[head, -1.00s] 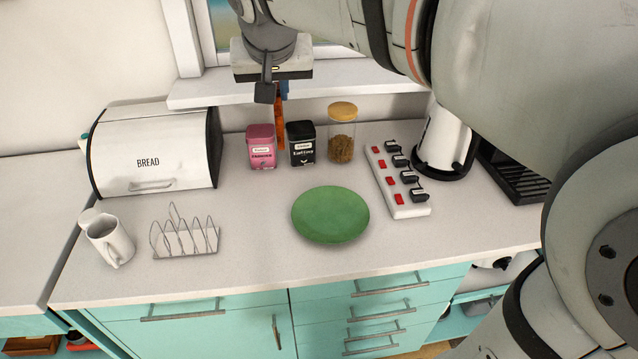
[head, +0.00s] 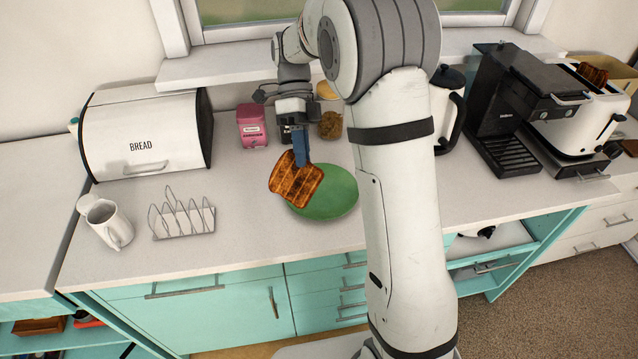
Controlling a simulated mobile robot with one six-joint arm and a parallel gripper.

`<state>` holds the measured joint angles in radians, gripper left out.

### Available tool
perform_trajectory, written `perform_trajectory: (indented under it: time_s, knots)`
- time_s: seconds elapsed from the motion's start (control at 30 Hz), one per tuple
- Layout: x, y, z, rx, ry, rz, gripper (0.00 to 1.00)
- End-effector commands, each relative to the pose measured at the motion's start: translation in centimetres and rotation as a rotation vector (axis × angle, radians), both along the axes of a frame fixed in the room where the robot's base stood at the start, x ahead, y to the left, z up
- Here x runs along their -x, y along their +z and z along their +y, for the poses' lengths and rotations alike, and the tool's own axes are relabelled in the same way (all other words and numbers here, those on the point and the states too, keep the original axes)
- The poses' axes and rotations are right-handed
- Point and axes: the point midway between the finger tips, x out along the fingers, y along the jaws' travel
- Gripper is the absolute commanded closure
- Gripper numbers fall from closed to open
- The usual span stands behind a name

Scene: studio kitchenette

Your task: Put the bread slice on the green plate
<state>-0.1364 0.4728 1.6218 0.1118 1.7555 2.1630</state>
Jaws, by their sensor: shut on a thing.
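A toasted bread slice (head: 296,183) with dark grill marks hangs tilted from my gripper (head: 300,160) in the head view. My gripper is shut on its upper edge. The slice overlaps the left part of the green plate (head: 335,200) in the picture; I cannot tell whether it touches the plate. The green plate lies flat on the counter, its right edge close to my arm in the view.
A bread bin (head: 145,140) and a pink tin (head: 251,126) stand behind. A coffee machine (head: 510,105) and a toaster (head: 580,125) are at right. My arm hides the power strip.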

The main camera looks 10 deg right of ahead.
Motion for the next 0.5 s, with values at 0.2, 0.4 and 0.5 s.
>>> perform_trajectory:
  time_s: [0.2,0.4,0.5]
  knots:
    - [0.0,-1.3,-2.0,-0.161,-0.637,0.056,1.0]
    - [-0.6,-2.4,-4.1,-0.337,-1.161,0.016,1.0]
    - [-1.0,-2.9,-5.2,-0.412,-1.355,-0.023,1.0]
